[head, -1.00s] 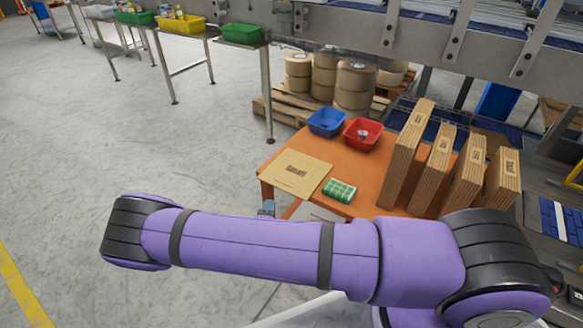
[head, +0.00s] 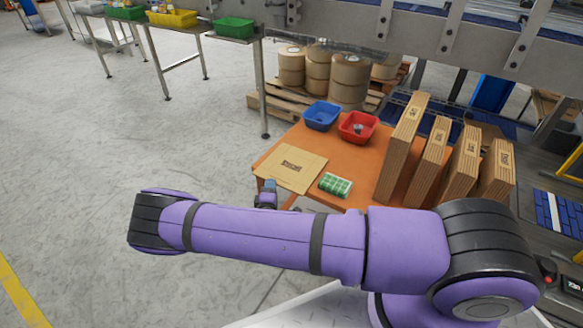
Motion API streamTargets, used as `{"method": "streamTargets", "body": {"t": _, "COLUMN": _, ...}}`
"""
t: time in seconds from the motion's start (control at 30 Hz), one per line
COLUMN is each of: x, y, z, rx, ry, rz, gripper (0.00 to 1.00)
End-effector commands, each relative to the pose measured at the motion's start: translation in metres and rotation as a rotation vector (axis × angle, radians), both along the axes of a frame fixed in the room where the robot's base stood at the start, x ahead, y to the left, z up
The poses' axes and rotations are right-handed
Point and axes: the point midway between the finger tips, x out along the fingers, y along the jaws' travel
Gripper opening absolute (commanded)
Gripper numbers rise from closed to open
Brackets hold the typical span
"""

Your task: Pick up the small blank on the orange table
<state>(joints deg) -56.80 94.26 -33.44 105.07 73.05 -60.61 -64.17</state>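The small blank (head: 291,167) is a flat tan cardboard sheet with dark print. It lies at the front left corner of the orange table (head: 361,166). My gripper (head: 266,190) shows only as a small dark and blue-grey part just above my purple arm, close to the table's front left edge. It appears apart from the blank. My arm hides most of the gripper, and its fingers cannot be made out.
A green-and-white pack (head: 335,185) lies right of the blank. A blue bin (head: 322,115) and a red bin (head: 358,127) stand behind. Tall stacks of folded cardboard (head: 402,148) stand upright on the table's right. Open floor (head: 130,140) lies to the left.

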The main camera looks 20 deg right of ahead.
Motion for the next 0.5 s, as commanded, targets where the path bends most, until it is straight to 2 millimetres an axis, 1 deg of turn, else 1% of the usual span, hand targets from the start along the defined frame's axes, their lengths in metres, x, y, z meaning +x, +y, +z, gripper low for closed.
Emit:
{"method": "streamTargets", "body": {"t": 0.03, "x": 0.007, "y": -0.004, "z": 0.000, "rx": 0.000, "ry": -0.001, "rz": 0.000, "gripper": 0.38}}
{"method": "streamTargets", "body": {"t": 0.13, "x": 0.018, "y": -0.009, "z": 0.000, "rx": 0.000, "ry": -0.001, "rz": 0.000, "gripper": 0.38}}
{"method": "streamTargets", "body": {"t": 0.2, "x": 0.021, "y": -0.010, "z": 0.000, "rx": 0.000, "ry": 0.000, "rz": 0.001, "gripper": 0.38}}
{"method": "streamTargets", "body": {"t": 0.37, "x": 0.021, "y": -0.010, "z": 0.000, "rx": 0.000, "ry": 0.000, "rz": 0.001, "gripper": 0.38}}
{"method": "streamTargets", "body": {"t": 0.4, "x": 0.021, "y": -0.010, "z": 0.000, "rx": 0.000, "ry": 0.000, "rz": 0.001, "gripper": 0.36}}
{"method": "streamTargets", "body": {"t": 0.47, "x": 0.021, "y": -0.010, "z": 0.000, "rx": 0.000, "ry": 0.000, "rz": 0.001, "gripper": 0.22}}
{"method": "streamTargets", "body": {"t": 0.5, "x": 0.021, "y": -0.010, "z": 0.000, "rx": 0.000, "ry": 0.000, "rz": 0.001, "gripper": 0.13}}
